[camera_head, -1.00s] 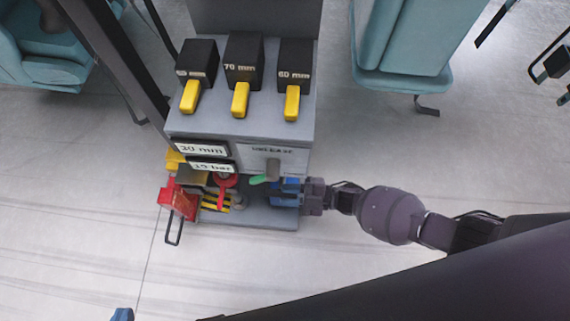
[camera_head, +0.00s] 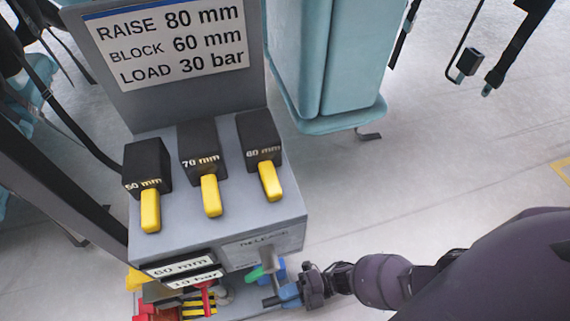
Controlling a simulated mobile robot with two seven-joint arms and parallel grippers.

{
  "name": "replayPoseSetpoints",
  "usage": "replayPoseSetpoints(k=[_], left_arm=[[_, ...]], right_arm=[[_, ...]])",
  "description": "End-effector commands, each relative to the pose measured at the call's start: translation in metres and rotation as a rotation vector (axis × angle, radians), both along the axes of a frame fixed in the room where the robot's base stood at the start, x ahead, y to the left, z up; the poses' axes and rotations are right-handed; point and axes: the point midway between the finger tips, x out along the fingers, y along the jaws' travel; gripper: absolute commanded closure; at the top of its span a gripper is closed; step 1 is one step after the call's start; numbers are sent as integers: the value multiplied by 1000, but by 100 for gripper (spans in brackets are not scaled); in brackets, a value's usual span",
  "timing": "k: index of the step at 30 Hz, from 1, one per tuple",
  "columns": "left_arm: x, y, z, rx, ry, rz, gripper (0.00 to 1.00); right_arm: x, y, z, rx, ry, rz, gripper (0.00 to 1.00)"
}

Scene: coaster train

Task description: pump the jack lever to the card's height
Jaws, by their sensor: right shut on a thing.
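The card (camera_head: 172,42) on the upright panel reads RAISE 80 mm, BLOCK 60 mm, LOAD 30 bar. The upper display (camera_head: 180,266) on the jack unit (camera_head: 270,213) appears to read 60 mm. The bar display (camera_head: 192,280) below it is too small to read surely. My right gripper (camera_head: 280,286), with blue fingers, is shut at the unit's lower right front. A dark bar, apparently the jack lever (camera_head: 270,301), shows at its fingers, which hide part of it. My left gripper is not in view.
Three black blocks with yellow handles stand on top, marked 50 mm (camera_head: 147,165), 70 mm (camera_head: 200,150) and 60 mm (camera_head: 258,136). A green-tipped lever (camera_head: 255,273) is close beside my right fingers, below the RELEASE label (camera_head: 262,240). Red parts (camera_head: 155,312) sit lower left. Teal seats (camera_head: 325,60) stand behind.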

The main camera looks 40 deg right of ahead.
Motion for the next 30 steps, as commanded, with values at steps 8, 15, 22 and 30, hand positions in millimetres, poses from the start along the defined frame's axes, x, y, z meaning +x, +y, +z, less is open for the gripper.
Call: replayPoseSetpoints(k=[8,15,22,30], left_arm=[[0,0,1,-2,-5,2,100],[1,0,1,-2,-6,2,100],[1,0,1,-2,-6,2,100],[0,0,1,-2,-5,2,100]], right_arm=[[1,-2,-7,-15,-28,-2,100],[2,-2,-6,-15,-32,-2,100],[3,-2,-6,-14,-33,-2,58],[1,-1,-6,-11,-32,0,49]])
